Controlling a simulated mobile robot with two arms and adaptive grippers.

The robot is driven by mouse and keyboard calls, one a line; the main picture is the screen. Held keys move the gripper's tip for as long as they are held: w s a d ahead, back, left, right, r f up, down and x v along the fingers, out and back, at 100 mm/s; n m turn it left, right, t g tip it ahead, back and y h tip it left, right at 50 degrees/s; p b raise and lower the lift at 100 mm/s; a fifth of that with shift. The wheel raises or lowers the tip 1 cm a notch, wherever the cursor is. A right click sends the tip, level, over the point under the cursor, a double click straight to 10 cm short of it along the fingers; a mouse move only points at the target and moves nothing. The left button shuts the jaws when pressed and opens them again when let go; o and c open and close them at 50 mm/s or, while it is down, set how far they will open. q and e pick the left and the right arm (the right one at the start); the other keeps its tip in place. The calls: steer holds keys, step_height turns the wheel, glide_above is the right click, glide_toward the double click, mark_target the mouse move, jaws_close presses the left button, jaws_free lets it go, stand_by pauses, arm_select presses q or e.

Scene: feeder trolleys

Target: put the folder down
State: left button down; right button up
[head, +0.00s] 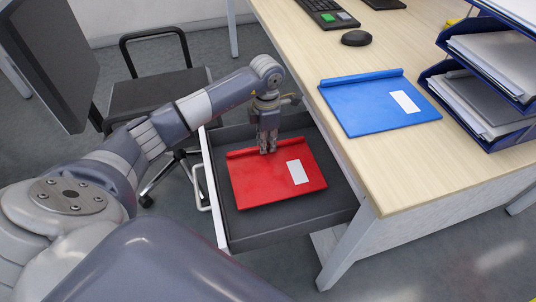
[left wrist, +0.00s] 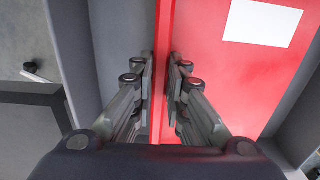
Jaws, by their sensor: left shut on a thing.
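A red folder (head: 277,183) with a white label lies flat inside the open desk drawer (head: 240,229); whether it rests on the drawer floor I cannot tell. My left gripper (head: 267,149) points down at the folder's raised spine, on its far edge. In the left wrist view the gripper (left wrist: 163,75) has its fingers on both sides of the red spine (left wrist: 163,40), shut on it, with the folder's cover (left wrist: 222,85) and label to the right. My right gripper is in neither view.
A blue folder (head: 372,104) lies on the wooden desk (head: 400,168), beside stacked blue trays (head: 480,95) of papers. A mouse (head: 356,38) and keyboard (head: 327,13) are farther back. A dark chair (head: 155,92) stands left of the drawer.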

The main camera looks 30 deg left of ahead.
arm_select(q)
steer(key=shift+f+b, duration=0.35)
steer(key=shift+f, duration=1.6)
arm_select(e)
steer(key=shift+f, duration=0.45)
arm_select(q)
steer(key=c, duration=1.6)
jaws_free()
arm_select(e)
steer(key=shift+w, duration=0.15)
arm_select(q)
steer(key=shift+r, duration=0.1)
